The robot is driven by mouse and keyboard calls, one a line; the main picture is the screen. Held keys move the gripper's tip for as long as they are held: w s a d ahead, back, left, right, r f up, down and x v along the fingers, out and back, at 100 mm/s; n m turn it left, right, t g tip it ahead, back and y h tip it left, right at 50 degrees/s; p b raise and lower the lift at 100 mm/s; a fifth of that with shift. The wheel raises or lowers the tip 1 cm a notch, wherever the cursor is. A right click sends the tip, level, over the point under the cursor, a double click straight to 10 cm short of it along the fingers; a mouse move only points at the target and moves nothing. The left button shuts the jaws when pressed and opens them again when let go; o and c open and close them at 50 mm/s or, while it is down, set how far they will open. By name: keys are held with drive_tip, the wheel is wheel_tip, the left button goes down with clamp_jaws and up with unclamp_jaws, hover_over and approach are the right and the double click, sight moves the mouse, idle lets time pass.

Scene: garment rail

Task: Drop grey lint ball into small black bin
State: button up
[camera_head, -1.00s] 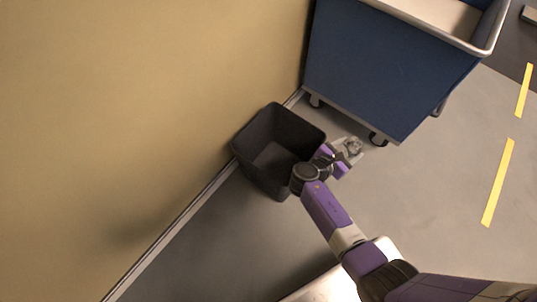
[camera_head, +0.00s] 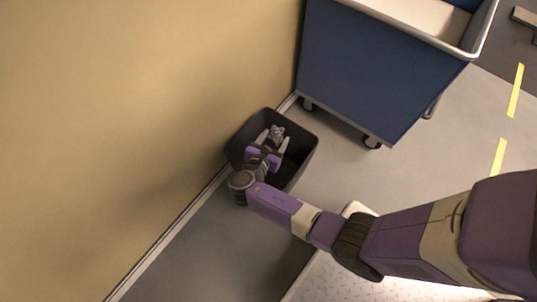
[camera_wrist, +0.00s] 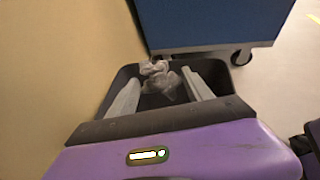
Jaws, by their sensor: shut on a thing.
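The small black bin (camera_head: 302,143) stands on the floor against the wall, open at the top. My gripper (camera_head: 275,140) is over the bin's opening in the head view. The grey lint ball (camera_head: 277,130) is at its fingertips. In the wrist view the crumpled pale grey lint ball (camera_wrist: 160,78) sits at the ends of the two light fingers (camera_wrist: 158,88), with the bin (camera_wrist: 122,77) behind and around it. The gripper is shut on the lint ball. Its height relative to the bin's rim is hard to tell.
A large blue wheeled cart (camera_head: 370,75) with a pale rim stands just beyond the bin. The beige wall (camera_head: 130,110) runs along the left. Grey floor (camera_head: 430,150) with yellow dashes is clear to the right.

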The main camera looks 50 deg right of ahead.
wheel_tip(320, 180, down, 5)
drive_tip(key=b, duration=0.4)
drive_tip(key=shift+d+b, duration=0.1)
drive_tip(key=shift+b, duration=0.25)
drive_tip(key=o, duration=1.4)
drive_tip(key=p+v, duration=0.3)
drive_tip(key=v, duration=0.5)
